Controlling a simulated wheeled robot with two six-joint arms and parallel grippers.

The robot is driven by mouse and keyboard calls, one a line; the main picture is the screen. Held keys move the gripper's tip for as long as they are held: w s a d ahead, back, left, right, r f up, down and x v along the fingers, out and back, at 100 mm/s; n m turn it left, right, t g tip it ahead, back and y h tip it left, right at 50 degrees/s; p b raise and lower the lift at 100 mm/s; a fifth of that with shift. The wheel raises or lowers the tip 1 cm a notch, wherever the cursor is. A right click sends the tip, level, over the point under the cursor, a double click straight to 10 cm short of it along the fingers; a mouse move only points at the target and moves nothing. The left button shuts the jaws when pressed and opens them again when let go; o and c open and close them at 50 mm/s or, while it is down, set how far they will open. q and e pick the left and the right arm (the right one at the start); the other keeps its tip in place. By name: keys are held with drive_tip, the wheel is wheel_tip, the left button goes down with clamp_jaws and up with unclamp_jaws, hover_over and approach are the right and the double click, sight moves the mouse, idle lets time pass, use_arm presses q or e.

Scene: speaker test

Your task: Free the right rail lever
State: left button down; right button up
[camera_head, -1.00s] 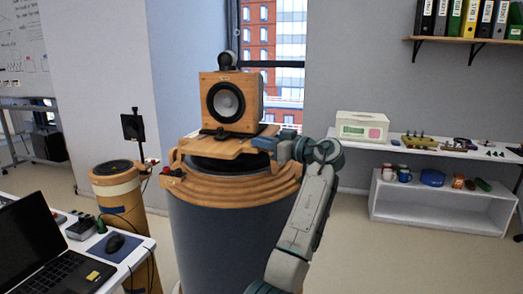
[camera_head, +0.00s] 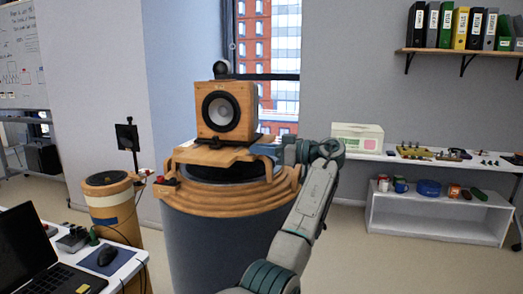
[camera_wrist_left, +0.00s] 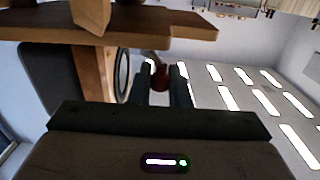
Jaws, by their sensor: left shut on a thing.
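A red-knobbed lever (camera_head: 170,167) shows at the platform's left side. My left gripper (camera_head: 272,151) is at the platform's right side. In the left wrist view, its two dark fingers (camera_wrist_left: 163,85) are on either side of a dark red knob (camera_wrist_left: 158,84), which appears to be the right rail lever. The gripper is shut on it. The lever is hidden by the gripper in the head view. My right gripper is not in view.
A smaller wooden pedestal (camera_head: 112,205) with a black panel stands at the left. A desk with a laptop (camera_head: 38,255) and mouse (camera_head: 108,250) is at the lower left. A white bench (camera_head: 440,217) with small items stands at the right. Floor between is clear.

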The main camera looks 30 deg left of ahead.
use_arm(q)
drive_tip(key=c, duration=1.4)
unclamp_jaws()
drive_tip(key=shift+c, duration=0.2)
